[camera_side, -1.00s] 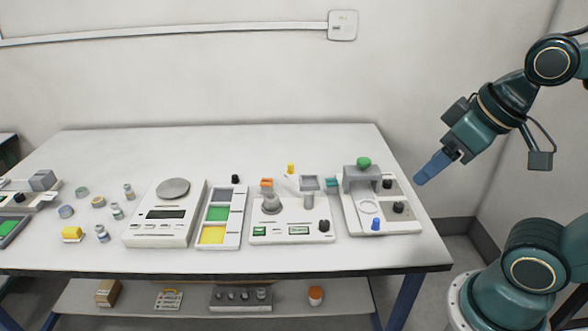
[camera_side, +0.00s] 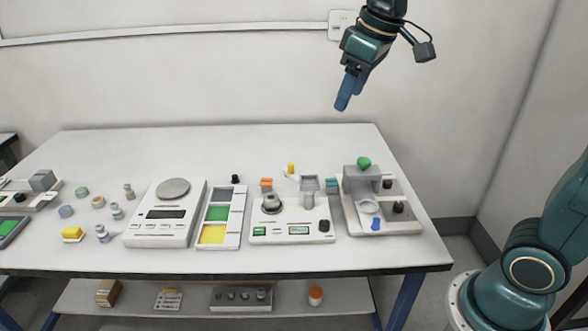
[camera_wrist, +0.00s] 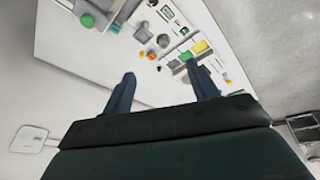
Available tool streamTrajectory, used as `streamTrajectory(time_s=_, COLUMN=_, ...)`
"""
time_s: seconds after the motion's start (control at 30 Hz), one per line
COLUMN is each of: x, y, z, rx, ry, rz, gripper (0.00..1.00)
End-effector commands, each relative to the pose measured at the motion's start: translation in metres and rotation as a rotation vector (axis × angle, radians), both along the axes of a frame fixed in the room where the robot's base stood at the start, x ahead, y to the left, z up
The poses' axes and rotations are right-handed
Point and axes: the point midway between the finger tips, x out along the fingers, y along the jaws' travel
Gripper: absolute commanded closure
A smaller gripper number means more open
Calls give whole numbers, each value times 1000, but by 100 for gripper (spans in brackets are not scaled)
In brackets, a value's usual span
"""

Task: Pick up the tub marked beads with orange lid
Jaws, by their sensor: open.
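A small tub with an orange lid (camera_side: 315,296) stands upright on the shelf under the table in the side view; I cannot read any marking on it. Several other small tubs sit at the left of the table top, one with a tan lid (camera_side: 98,202); their labels are too small to read. My gripper (camera_side: 350,100) is open and empty, fingers down, high above the back right of the table, far from the tubs. In the wrist view its two fingers (camera_wrist: 160,69) stand apart with only the table and instruments beyond.
Below my gripper stand a grey stand with a green knob (camera_side: 364,162) and a control box (camera_side: 292,231). A colour tray (camera_side: 235,198) and a scale (camera_side: 141,227) are farther left. The table's back is clear.

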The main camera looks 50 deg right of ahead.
Motion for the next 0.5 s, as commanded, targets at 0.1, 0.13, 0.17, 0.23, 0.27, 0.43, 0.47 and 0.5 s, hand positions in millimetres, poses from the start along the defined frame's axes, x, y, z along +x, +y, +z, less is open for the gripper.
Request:
streamTrajectory(time_s=0.1, x=31, y=-3, z=-1, rx=-11, ry=27, rz=31, gripper=41)
streamTrajectory(time_s=0.13, x=38, y=-4, z=-2, rx=-14, ry=33, rz=38, gripper=41)
streamTrajectory(time_s=0.17, x=45, y=-4, z=-3, rx=-16, ry=40, rz=47, gripper=41)
streamTrajectory(time_s=0.23, x=62, y=-6, z=-5, rx=-22, ry=54, rz=66, gripper=41)
streamTrajectory(time_s=0.27, x=69, y=-7, z=-6, rx=-24, ry=61, rz=75, gripper=41)
streamTrajectory(time_s=0.43, x=109, y=-12, z=-18, rx=-37, ry=96, rz=123, gripper=41)
streamTrajectory(time_s=0.47, x=116, y=-13, z=-20, rx=-39, ry=101, rz=131, gripper=41)
streamTrajectory(time_s=0.5, x=125, y=-14, z=-24, rx=-42, ry=109, rz=142, gripper=41)
